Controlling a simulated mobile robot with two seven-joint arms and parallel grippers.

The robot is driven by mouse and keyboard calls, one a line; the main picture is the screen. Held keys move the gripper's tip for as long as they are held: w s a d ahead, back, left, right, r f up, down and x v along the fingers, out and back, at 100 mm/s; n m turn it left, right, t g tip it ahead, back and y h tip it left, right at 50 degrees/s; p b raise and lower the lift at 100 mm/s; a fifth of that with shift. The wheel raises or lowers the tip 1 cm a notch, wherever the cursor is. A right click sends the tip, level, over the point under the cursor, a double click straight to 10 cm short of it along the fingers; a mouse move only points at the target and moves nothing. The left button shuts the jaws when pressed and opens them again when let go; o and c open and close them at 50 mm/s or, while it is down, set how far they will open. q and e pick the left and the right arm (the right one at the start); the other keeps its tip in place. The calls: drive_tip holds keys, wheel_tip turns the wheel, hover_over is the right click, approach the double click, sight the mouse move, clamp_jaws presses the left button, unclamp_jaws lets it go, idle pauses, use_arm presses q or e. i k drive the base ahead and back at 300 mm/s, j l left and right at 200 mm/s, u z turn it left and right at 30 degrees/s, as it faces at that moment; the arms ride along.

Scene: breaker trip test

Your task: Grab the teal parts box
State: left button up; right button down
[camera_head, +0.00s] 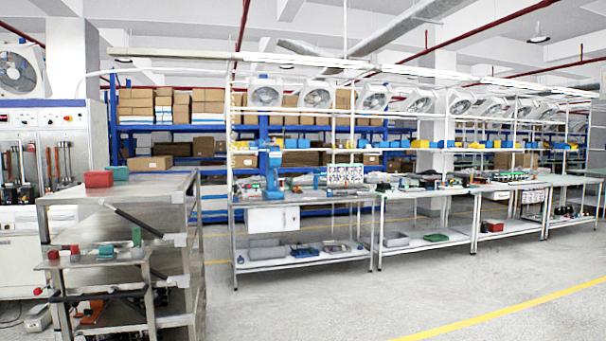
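A small teal box (118,173), probably the teal parts box, sits on the top of the grey metal cart (150,187) at the left. A red box (98,179) stands right beside it, slightly nearer and to the left. Neither of my grippers is in view, and nothing is seen holding the teal box.
A lower bench (70,261) in front of the cart holds small red and green items. A dark bar (133,221) slants across the cart's front. Long workbenches (300,198) with tools and bins stand at the centre and right. The grey floor (330,310) at front right is clear.

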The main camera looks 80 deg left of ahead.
sight(120, 173)
drive_tip(key=u, duration=3.5)
drive_tip(key=i+j+u, duration=0.25)
drive_tip(key=i, duration=0.15)
drive_tip(key=i+j+u, duration=0.3)
drive_tip(key=i, duration=0.15)
drive_tip(key=i+u, duration=0.25)
drive_tip(key=i, duration=0.15)
drive_tip(key=i+u, duration=0.3)
drive_tip(key=i, duration=1)
drive_tip(key=i+u, duration=0.2)
drive_tip(key=i, duration=0.45)
drive_tip(key=i+l+u, duration=0.15)
drive_tip(key=i, duration=0.45)
drive_tip(key=i+z, duration=0.2)
drive_tip(key=i, duration=0.4)
drive_tip(key=i+j+z, duration=0.2)
drive_tip(key=i, duration=0.4)
